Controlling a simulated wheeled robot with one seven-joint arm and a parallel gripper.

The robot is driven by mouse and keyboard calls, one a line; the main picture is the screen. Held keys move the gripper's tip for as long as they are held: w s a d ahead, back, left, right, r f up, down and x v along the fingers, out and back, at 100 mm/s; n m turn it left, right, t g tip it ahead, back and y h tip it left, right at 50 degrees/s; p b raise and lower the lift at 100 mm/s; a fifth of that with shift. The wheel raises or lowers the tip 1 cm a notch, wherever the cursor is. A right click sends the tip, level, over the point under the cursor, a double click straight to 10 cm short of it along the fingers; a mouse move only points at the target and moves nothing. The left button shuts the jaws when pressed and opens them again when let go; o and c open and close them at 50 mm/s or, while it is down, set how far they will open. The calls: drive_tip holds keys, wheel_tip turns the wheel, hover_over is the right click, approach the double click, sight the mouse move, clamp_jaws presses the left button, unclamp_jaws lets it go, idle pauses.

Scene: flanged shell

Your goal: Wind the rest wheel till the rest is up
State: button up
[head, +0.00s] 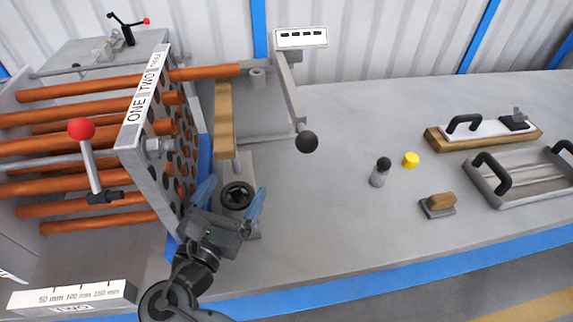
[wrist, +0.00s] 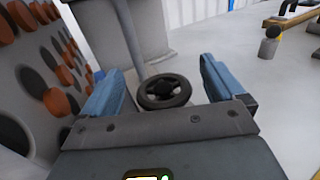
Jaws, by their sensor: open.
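The rest wheel is a small black spoked handwheel (head: 237,195) on a grey block beside the perforated plate. It also shows in the wrist view (wrist: 164,91), between and beyond my fingers. The rest is a wooden bar (head: 224,120) on a grey post (wrist: 125,35) behind the wheel. My gripper (head: 229,199) is open, with its blue fingers (wrist: 165,85) on either side of the wheel and apart from it in the picture. Whether the fingers are level with the wheel, I cannot tell.
The plate (head: 147,125) with several copper tubes (head: 80,90) stands close left of my gripper. A black-knobbed lever (head: 307,141) hangs behind right. A yellow cap (head: 411,160), a wooden-topped block (head: 437,204) and a handled tray (head: 530,178) lie right.

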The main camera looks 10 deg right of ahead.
wheel_tip(320, 180, up, 2)
drive_tip(key=shift+r, duration=0.15)
drive_tip(key=s+d+r, duration=0.1)
drive_tip(key=d+r, duration=0.2)
drive_tip(key=d, duration=0.2)
drive_tip(key=s+d+r+p, duration=0.1)
drive_tip(key=s+d+r, duration=0.1)
drive_tip(key=d, duration=0.4)
drive_tip(key=shift+d+r, duration=0.15)
drive_tip(key=shift+r, duration=0.7)
drive_tip(key=shift+w, duration=0.1)
